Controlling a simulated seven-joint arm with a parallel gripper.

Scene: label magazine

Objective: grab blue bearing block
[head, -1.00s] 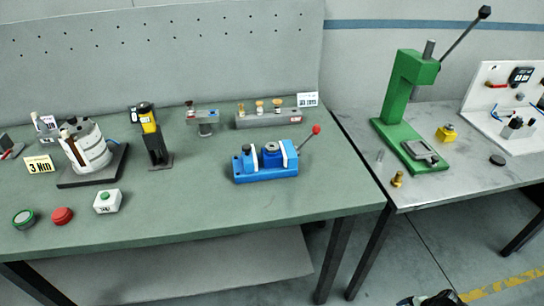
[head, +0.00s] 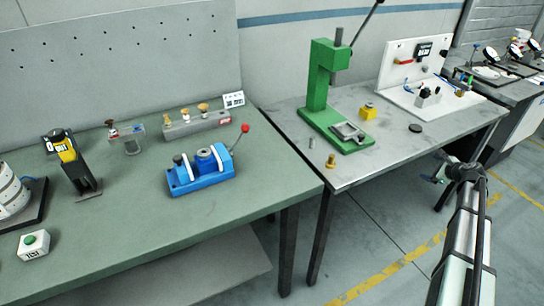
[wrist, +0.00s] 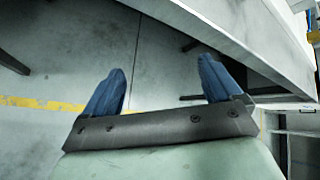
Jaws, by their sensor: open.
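A blue block-like fixture (head: 203,178) sits on the green bench in the head view, near its right end. It has a dark knob, a round dark-topped part, pale upright plates and a lever with a red ball. It is the only large blue block I see; whether a separate bearing block sits in it is unclear. My gripper (head: 436,178) is at the right of the head view, beyond the grey bench's front edge and far from the fixture. In the wrist view my gripper (wrist: 162,68) has its two blue fingers wide apart, with only floor between them.
The green bench (head: 130,235) and grey bench (head: 400,150) stand side by side. A green press (head: 320,90) stands on the grey bench, with a yellow block (head: 368,111) and brass piece (head: 331,161) nearby. A rail with brass parts (head: 197,125) lies behind the blue fixture.

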